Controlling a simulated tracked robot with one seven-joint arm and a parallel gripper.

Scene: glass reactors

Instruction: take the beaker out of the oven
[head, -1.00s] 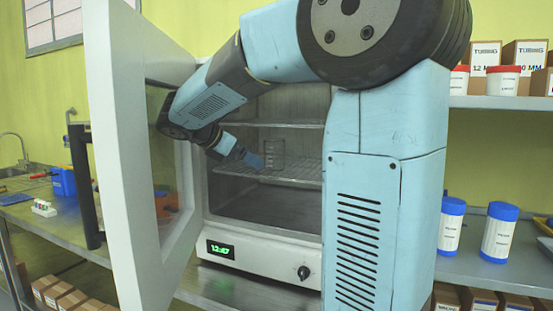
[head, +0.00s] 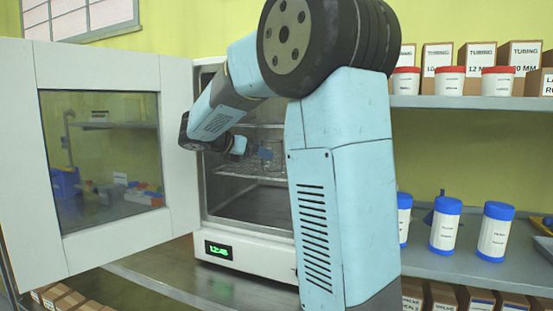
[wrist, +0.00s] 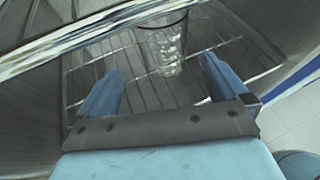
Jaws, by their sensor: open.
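The beaker (wrist: 165,45) is clear glass and stands upright on a wire shelf (wrist: 85,75) inside the oven. In the head view the beaker (head: 273,152) is faint, close to my gripper (head: 262,152). The oven (head: 245,250) has its door (head: 180,150) swung wide open to the left. My gripper (wrist: 161,68) is open, its two blue fingers pointing toward the beaker. In the wrist view the beaker appears between and just beyond the fingertips. My arm hides the oven's right side in the head view.
The open door with its window (head: 100,160) fills the left of the head view. A steel bench (head: 165,275) lies below the oven. Blue-capped jars (head: 446,225) and red-capped jars (head: 450,80) stand on shelves at the right.

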